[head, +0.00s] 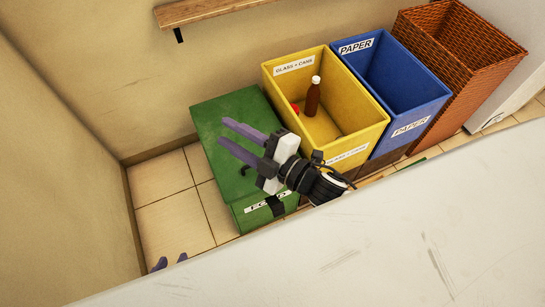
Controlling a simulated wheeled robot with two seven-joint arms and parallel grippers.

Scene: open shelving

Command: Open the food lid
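The green food bin (239,216) stands on the tiled floor against the wall, its label partly hidden by my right arm. Its flat green lid (237,105) is closed. My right gripper (222,132) is over the lid, with its two purple fingers apart and nothing between them. I cannot tell whether the fingers touch the lid.
Right of the food bin stand an open yellow bin (361,130) holding a brown bottle (312,98), an open blue bin (410,112) and a wicker basket (487,75). A white surface (330,250) fills the foreground. A wooden shelf (205,10) is on the wall. Floor left of the food bin is clear.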

